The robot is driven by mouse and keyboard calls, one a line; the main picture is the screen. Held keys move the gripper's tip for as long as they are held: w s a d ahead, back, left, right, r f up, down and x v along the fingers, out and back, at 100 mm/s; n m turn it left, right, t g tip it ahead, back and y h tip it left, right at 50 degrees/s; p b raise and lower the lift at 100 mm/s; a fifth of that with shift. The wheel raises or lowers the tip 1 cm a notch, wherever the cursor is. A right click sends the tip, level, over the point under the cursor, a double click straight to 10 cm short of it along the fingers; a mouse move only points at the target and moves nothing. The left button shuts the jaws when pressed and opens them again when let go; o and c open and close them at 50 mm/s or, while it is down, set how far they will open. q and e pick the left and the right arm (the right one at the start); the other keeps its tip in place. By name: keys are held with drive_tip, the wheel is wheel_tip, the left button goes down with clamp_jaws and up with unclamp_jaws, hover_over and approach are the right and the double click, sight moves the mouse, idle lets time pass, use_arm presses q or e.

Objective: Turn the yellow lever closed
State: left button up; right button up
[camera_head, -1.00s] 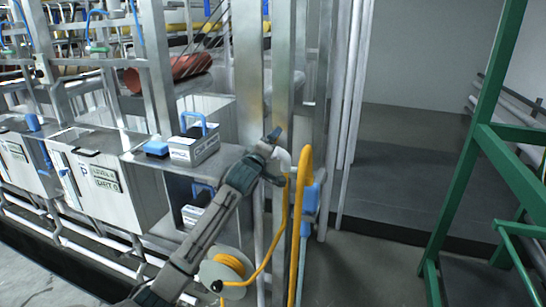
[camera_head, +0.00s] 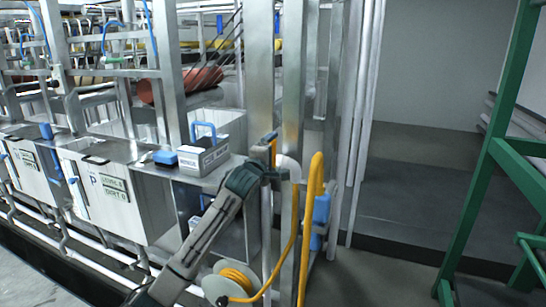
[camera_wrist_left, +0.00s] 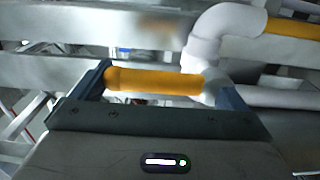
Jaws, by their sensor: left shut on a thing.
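The yellow lever (camera_wrist_left: 155,82) lies across between the two blue-grey fingers of my left gripper in the left wrist view, and the fingers are shut on it. In the head view my left gripper (camera_head: 272,150) is beside the steel posts, and a small bit of yellow shows at its fingers. A white pipe elbow (camera_wrist_left: 207,38) rises right beside the lever's right end; it also shows in the head view (camera_head: 289,165). The lever's mount is partly hidden by the gripper. My right gripper is not in view.
A thick yellow hose (camera_head: 311,200) and a blue fitting (camera_head: 321,210) hang just right of the gripper. A hose reel (camera_head: 222,284) is below my arm. A grey box with a blue handle (camera_head: 204,154) stands left. A green frame (camera_head: 482,170) is at right; floor between is clear.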

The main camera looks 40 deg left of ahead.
use_arm(q)
drive_tip(key=o, duration=1)
drive_tip(key=shift+a, duration=0.1)
drive_tip(key=shift+s, duration=0.15)
drive_tip(key=shift+s+f, duration=0.1)
drive_tip(key=shift+s, duration=0.15)
drive_tip(key=shift+b+v, duration=1.7)
drive_tip(key=shift+v, duration=3.35)
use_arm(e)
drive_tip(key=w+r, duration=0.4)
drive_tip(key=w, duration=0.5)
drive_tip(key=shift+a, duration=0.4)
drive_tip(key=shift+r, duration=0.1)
